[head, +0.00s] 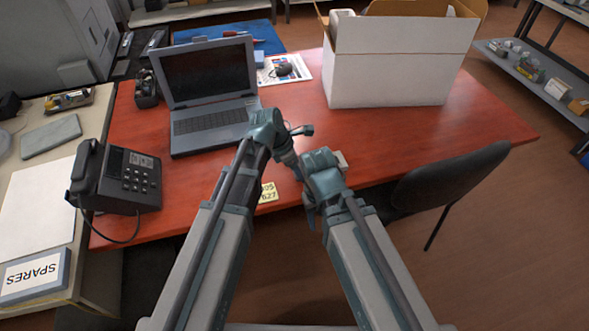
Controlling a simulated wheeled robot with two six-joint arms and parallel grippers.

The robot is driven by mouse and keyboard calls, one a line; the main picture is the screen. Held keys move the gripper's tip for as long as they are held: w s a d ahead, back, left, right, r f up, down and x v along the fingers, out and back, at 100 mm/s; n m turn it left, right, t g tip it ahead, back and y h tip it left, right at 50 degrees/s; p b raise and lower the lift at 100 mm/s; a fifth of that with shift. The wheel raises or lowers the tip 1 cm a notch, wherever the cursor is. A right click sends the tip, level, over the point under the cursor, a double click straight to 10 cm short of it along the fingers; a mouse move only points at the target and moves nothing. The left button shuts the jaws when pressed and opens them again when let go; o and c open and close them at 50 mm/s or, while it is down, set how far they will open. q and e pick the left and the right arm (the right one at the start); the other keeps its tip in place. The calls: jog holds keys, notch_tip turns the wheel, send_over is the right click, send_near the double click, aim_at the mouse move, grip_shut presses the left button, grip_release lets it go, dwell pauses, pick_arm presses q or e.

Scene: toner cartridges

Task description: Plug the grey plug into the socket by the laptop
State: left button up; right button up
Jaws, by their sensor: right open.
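The open grey laptop (212,100) stands on the red desk. My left gripper (291,160) is beside the laptop's front right corner; I cannot tell whether its jaws are open or shut. My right gripper (311,208) is open, close to the left one and over the desk's front edge. A small dark piece (303,130) with a thin dark line shows just beyond the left gripper; I cannot tell whether it is the grey plug. A small pale block (342,160) is partly hidden behind my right wrist; I cannot tell whether it is the socket.
A black desk phone (120,178) stands at the left. A big white open box (392,75) fills the back right. A numbered yellow note (268,192) lies by the front edge. A dark chair (450,180) stands at the front right. The desk's right end is clear.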

pick_arm(q)
jog(key=shift+f, duration=0.15)
jog(key=shift+c, duration=0.2)
grip_shut()
dwell(0.5)
jog(key=shift+r+p, duration=1.8)
jog(key=shift+p, duration=0.05)
jog(key=shift+r+p, duration=1.95)
jog(key=shift+r, duration=0.05)
jog(key=shift+d, duration=0.1)
